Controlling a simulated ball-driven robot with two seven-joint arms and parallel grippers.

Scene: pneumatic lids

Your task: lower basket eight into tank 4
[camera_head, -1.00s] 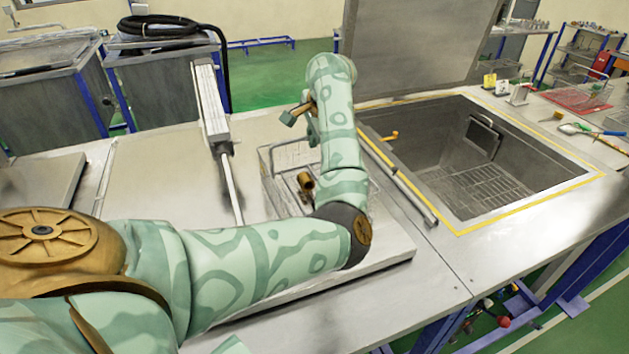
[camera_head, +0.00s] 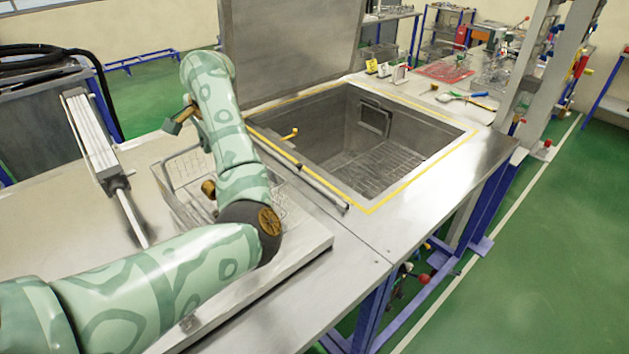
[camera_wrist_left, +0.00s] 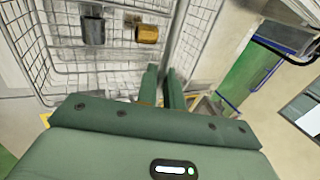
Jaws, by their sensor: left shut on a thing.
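A wire basket (camera_head: 168,180) is over the flat metal lid left of the open tank, partly hidden by my left arm. Whether it touches the lid is unclear. My left gripper (camera_head: 182,122) is at the basket's far side, largely hidden behind my forearm. In the left wrist view, the gripper (camera_wrist_left: 162,76) is shut on the basket wire, its fingers close together. The basket (camera_wrist_left: 110,60) shows there with a dark cylinder (camera_wrist_left: 93,28) and a brass cylinder (camera_wrist_left: 147,33) in it. The open tank (camera_head: 330,130) has a yellow-edged rim and a grated floor. No number is readable. My right gripper is out of view.
A raised lid (camera_head: 290,45) stands behind the open tank. A pneumatic cylinder (camera_head: 90,135) lies on the left lid, and a rod (camera_head: 310,175) runs along the tank's left edge. Small yellow signs (camera_head: 372,67) and tools (camera_head: 465,97) lie beyond the tank.

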